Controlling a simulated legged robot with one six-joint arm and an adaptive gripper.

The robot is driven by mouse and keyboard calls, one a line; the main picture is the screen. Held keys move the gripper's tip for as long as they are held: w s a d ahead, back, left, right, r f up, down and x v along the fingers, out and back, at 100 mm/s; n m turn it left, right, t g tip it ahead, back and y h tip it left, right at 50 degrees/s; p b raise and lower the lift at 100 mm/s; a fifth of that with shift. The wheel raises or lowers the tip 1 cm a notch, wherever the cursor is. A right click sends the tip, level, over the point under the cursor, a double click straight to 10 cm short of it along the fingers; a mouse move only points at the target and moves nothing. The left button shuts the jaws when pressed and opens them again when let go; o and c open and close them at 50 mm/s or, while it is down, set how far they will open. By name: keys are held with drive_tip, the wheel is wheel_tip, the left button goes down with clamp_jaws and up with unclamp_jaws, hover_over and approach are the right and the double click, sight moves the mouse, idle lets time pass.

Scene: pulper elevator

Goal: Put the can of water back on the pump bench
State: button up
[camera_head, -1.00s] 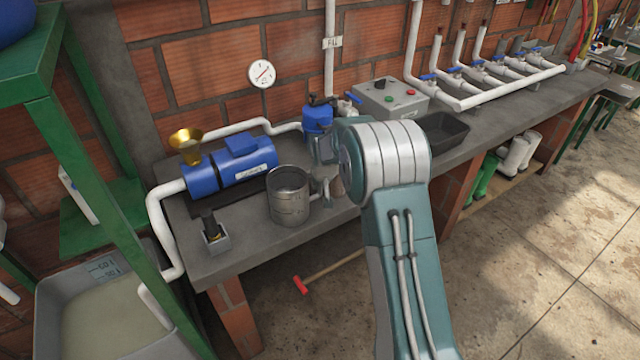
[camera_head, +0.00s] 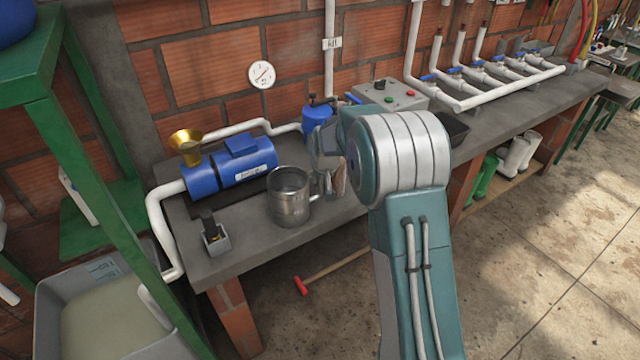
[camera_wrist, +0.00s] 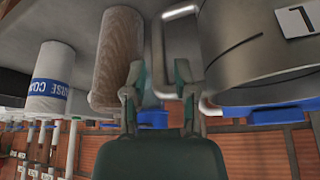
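The can of water (camera_head: 290,203) is a grey metal can, standing upright on the grey pump bench (camera_head: 245,255) in front of the blue pump (camera_head: 240,170). Its handle faces right. In the wrist view the can (camera_wrist: 265,50) fills the upper right, and its loop handle (camera_wrist: 168,50) is close beside the fingers. My gripper (camera_wrist: 157,85) is open, its two fingers apart, just right of the can in the head view. I cannot tell whether a finger touches the handle. The water inside the can is hard to make out.
A brass funnel (camera_head: 186,142) sits on the pump's left end. A small grey holder (camera_head: 216,240) stands at the bench's front left. A brown cylinder (camera_wrist: 118,55) and a white roll (camera_wrist: 50,78) are beside the gripper. A control box (camera_head: 390,97) is behind my arm.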

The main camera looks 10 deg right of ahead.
drive_tip(key=s+a+r, duration=0.1)
drive_tip(key=s+r, duration=1.1)
drive_tip(key=r, duration=0.3)
drive_tip(key=s+a+r, duration=0.1)
drive_tip(key=s, duration=1.3)
drive_tip(key=s+r, duration=0.2)
drive_tip(key=s, duration=1.2)
drive_tip(key=shift+s+a+r+t, duration=0.15)
drive_tip(key=shift+a+r+t, duration=0.1)
drive_tip(key=shift+a+t, duration=0.1)
